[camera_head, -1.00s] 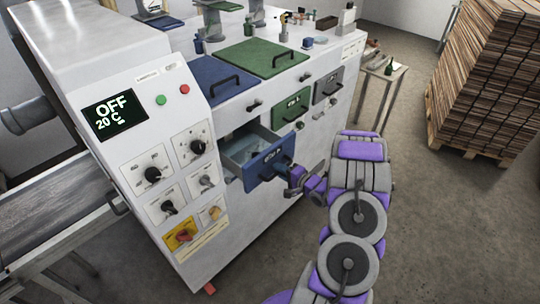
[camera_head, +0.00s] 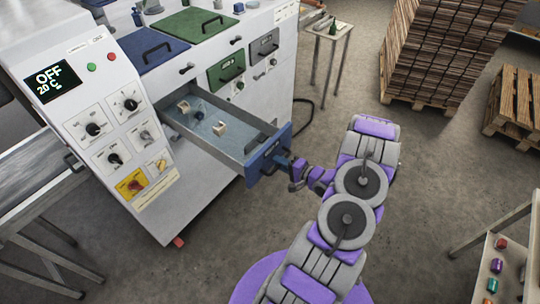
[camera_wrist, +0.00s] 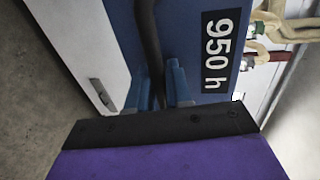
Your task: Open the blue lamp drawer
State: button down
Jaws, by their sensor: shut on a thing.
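The blue lamp drawer (camera_head: 269,157) stands well out of the white machine in the head view. Its grey tray (camera_head: 228,146) shows inside, with a few small pale and blue parts (camera_head: 219,128) in it. In the wrist view the blue front (camera_wrist: 184,40) carries a "950 h" label and a dark bar handle (camera_wrist: 148,45). My gripper (camera_wrist: 160,88) has its blue fingers on either side of this handle and is shut on it. In the head view my gripper (camera_head: 291,168) is at the drawer's front, and the handle is mostly hidden there.
The white machine (camera_head: 190,200) has a green drawer (camera_head: 226,71) and a grey drawer (camera_head: 265,45) to the right. A small table (camera_head: 335,35) and stacked boards on a pallet (camera_head: 440,50) stand behind. A rack with coloured items (camera_head: 497,265) is at lower right. Floor around my arm is clear.

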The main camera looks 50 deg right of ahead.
jog(key=f+v, duration=0.1)
jog(key=v, duration=0.7)
jog(key=shift+s+f, duration=0.55)
jog(key=c, duration=1.5)
grip_release()
jog(key=shift+a, duration=0.1)
jog(key=o, duration=0.3)
jog(key=shift+s+d, duration=0.1)
jog(key=shift+d, duration=0.15)
jog(key=shift+d+r, duration=0.1)
